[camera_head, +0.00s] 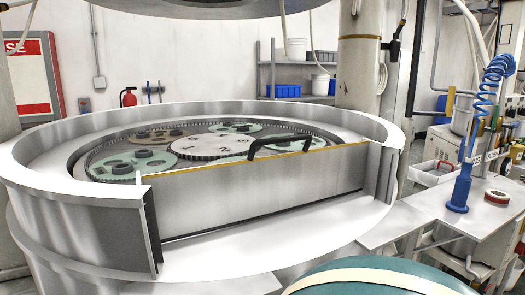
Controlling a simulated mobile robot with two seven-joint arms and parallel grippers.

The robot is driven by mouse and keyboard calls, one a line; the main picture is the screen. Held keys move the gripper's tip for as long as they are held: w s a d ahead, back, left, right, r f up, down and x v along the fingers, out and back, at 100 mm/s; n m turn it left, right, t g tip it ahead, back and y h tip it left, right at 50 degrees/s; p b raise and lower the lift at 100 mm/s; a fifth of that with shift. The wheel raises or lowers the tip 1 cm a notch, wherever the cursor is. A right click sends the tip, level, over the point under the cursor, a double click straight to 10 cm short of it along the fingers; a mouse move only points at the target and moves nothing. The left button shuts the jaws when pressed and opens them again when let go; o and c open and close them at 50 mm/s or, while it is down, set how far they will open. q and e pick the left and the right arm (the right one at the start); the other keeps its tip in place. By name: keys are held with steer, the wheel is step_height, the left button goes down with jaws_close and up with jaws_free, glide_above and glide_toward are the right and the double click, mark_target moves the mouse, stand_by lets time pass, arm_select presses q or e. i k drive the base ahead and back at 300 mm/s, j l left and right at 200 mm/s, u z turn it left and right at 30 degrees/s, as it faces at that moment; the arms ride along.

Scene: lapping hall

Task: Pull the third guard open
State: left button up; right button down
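A large round lapping machine (60,160) with a pale metal rim fills the middle of the view. A flat grey metal guard (270,195) stands upright across the gap in the front of the rim. It has a yellow top edge and a black bar handle (280,143) right of its middle. Its ends meet the dark side edges of the gap at left and right. Only this one guard shows, and I cannot tell its number. Behind it, green and brown toothed discs (120,165) surround a white numbered disc (195,148). Neither gripper is in view.
A metal ledge (270,245) in front of the guard is bare. A teal rounded thing with a cream band (385,278) is at the bottom right. A side table (445,215) at right holds a blue coiled-hose tool (462,185) and a tape roll (497,197).

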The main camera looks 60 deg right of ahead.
mark_target(192, 201)
steer(key=z, duration=1.2)
